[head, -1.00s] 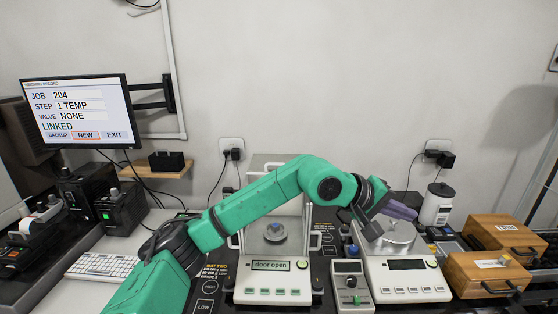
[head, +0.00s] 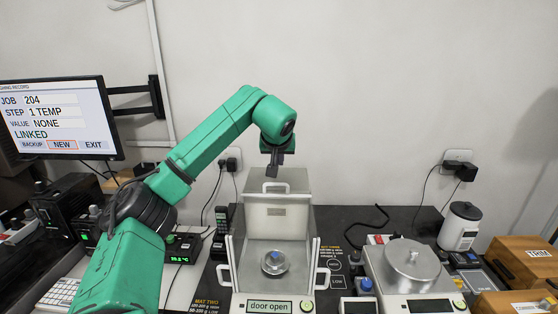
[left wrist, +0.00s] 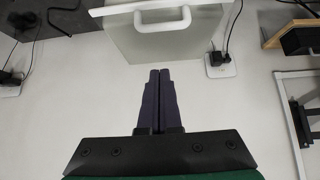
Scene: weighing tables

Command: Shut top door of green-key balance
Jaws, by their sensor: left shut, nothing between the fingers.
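The green-key balance (head: 267,307) stands at the centre of the head view, its display reading "door open" beside a green key (head: 307,306). A small weight with a blue top (head: 274,256) sits on its pan. The top door (head: 288,181), with a white handle (head: 277,187), is slid to the back, leaving the chamber open above. My left gripper (head: 273,175) is shut and empty, just behind or above that handle. In the left wrist view, its closed fingertips (left wrist: 160,72) point at the panel's edge, near the handle (left wrist: 163,19); contact cannot be told. My right gripper is not in view.
A second balance with a round metal pan (head: 411,259) stands to the right. Wooden boxes (head: 525,253) and a white jar (head: 460,226) are farther right. The monitor (head: 55,118) and black devices are at left.

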